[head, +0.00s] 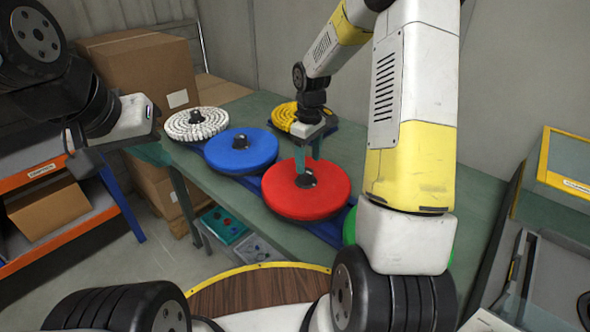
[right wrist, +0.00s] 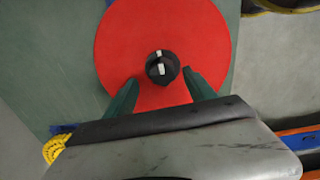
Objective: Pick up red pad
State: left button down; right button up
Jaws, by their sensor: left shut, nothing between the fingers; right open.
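The red pad (head: 325,200) is a thick round disc with a black knob (head: 306,179) at its centre. It lies on the green table between the blue pad and the green one. In the right wrist view the red pad (right wrist: 120,45) fills the upper middle, with its knob (right wrist: 162,67) in plain sight. My right gripper (head: 308,163) is open and empty above the pad, its green fingers (right wrist: 161,82) on either side of and just short of the knob in the picture. My left gripper (head: 160,154) is shut and empty by the table's left end.
A blue pad (head: 241,150), a white pad (head: 196,123) and a yellow pad (head: 284,115) are also on the table. A green pad (head: 349,228) is mostly hidden behind my right arm. Cardboard boxes (head: 140,75) stand behind, and an orange shelf (head: 60,232) is at left.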

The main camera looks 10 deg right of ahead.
aim_at(306, 171)
jog(key=f, duration=0.5)
jog(key=shift+a+f, duration=0.1)
jog(key=shift+a, duration=0.2)
grip_shut()
